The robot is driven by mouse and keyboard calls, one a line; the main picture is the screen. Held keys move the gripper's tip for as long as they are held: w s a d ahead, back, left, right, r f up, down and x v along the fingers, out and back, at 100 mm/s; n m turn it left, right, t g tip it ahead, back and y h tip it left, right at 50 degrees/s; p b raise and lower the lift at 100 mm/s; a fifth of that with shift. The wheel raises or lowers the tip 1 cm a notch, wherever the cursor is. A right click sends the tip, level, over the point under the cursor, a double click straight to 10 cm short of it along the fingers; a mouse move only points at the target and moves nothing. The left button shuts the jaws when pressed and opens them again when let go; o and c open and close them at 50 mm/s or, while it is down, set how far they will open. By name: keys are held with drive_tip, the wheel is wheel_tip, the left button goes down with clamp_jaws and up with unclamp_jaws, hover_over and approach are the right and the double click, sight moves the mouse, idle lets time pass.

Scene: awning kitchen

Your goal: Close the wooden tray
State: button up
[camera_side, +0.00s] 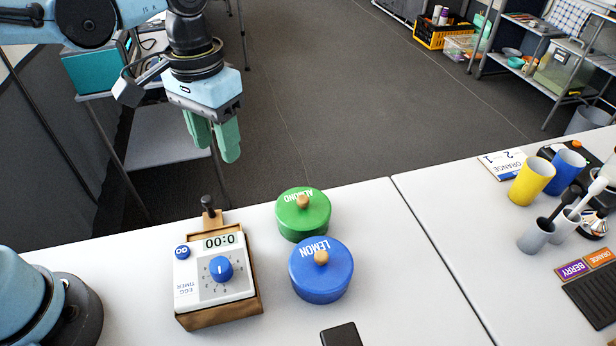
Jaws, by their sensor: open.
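The wooden tray (213,221) sticks out from the far side of the wooden base (222,316) under a white egg timer (216,270). A dark knob (208,203) stands at the tray's far end, near the table's far edge. Most of the tray is hidden under the timer. My gripper (214,145), with two green fingers pointing down, is above and beyond the knob in the picture, apart from it. It is open, with nothing seen between the fingers.
A green ALMOND tin (303,218) and a blue LEMON tin (320,272) stand right of the timer. A dark object (341,335) lies at the near edge. Cups, including a yellow one (531,182), stand far right. The white table (420,300) between is clear.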

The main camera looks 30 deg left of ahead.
drive_tip(key=shift+s+d+f+m, duration=0.4)
drive_tip(key=shift+s+d+m, duration=0.05)
drive_tip(key=shift+d, duration=2.65)
drive_tip(key=shift+s+d+f+m, duration=0.4)
drive_tip(key=shift+s+d, duration=0.05)
drive_tip(key=shift+d, duration=2.7)
drive_tip(key=shift+s+d+f+m, duration=0.4)
drive_tip(key=shift+s+d+m, duration=0.05)
drive_tip(key=shift+d, duration=2.65)
drive_tip(key=w+a+r+n, duration=0.2)
drive_tip(key=a, duration=1)
drive_tip(key=n, duration=0.1)
hover_over(206, 198)
drive_tip(key=shift+f, duration=5.8)
clamp_jaws()
